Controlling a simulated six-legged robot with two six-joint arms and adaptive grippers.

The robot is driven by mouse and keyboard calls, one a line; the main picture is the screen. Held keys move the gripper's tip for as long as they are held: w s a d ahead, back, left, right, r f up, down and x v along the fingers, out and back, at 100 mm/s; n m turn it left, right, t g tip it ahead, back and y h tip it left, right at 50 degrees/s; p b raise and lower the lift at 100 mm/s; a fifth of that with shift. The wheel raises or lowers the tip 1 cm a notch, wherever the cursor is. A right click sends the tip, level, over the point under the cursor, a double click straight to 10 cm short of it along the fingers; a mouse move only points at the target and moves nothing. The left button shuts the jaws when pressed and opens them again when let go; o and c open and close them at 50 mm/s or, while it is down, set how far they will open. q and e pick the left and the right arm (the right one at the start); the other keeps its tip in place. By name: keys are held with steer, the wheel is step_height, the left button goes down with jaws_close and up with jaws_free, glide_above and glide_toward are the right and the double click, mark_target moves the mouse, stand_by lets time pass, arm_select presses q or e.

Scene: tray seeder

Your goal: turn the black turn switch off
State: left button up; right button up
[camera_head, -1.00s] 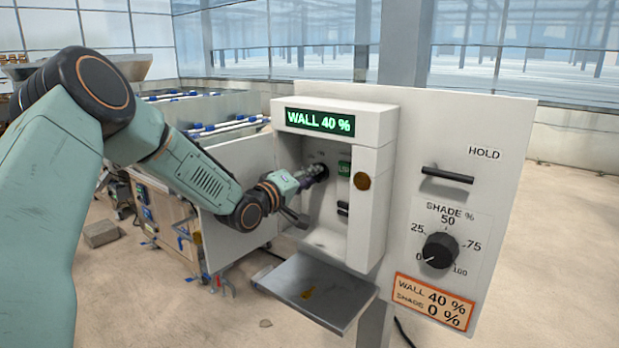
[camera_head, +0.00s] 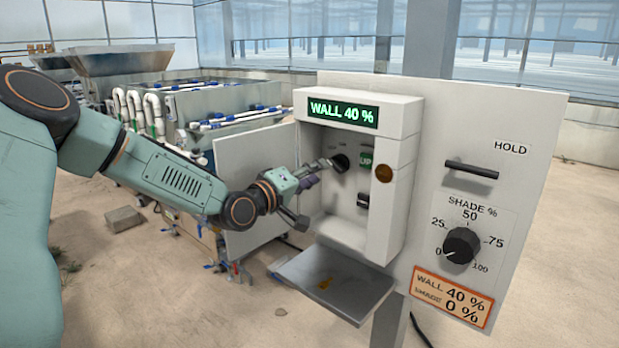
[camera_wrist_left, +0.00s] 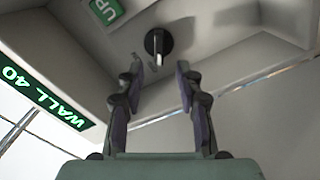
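The black turn switch (camera_head: 340,162) is a round knob on the back wall of the open control box (camera_head: 411,115). It also shows in the left wrist view (camera_wrist_left: 158,41), just beyond the fingertips. The small lettering near it is too blurred to read. My left gripper (camera_head: 318,172) is at the opening of the box, in front and to the left of the switch. In the left wrist view its two fingers (camera_wrist_left: 160,68) are apart with nothing between them, and they appear clear of the switch. My right gripper is out of view.
A green UP label (camera_head: 366,160) and a small black rocker (camera_head: 363,200) are right of the switch. The display (camera_head: 343,111) reads WALL 40 %. The shade dial (camera_head: 461,246) points near 0.

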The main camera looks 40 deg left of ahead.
arm_select(q)
steer(key=shift+s+d, duration=0.1)
steer(key=shift+s, duration=0.6)
stand_by(0.3)
steer(key=s+d+f+m+g+b, duration=0.25)
steer(key=s+d+f, duration=0.2)
steer(key=f, duration=0.45)
steer(key=s+d+f+m+g+b, duration=0.15)
steer(key=s+d+f+g, duration=0.3)
steer(key=f, duration=0.45)
steer(key=s+d+f+m+g+b, duration=0.15)
steer(key=s+d+f, duration=0.3)
steer(key=f, duration=0.55)
steer(key=s+d+f+m+g+b, duration=0.1)
steer(key=s+d+f+g+b, duration=0.1)
steer(key=s+f, duration=0.5)
steer(key=s+d+f+m+g+b, duration=0.2)
steer(key=s+f+g, duration=0.2)
steer(key=s+f, duration=0.3)
steer(key=s+d+f+m+g+y+b, duration=0.1)
steer(key=s+f+m+g+b, duration=0.1)
steer(key=s+f, duration=0.5)
steer(key=s+g, duration=0.1)
steer(key=s, duration=0.5)
steer(key=shift+s+d+f, duration=0.25)
steer(key=shift+s+d, duration=0.1)
steer(key=shift+d, duration=0.05)
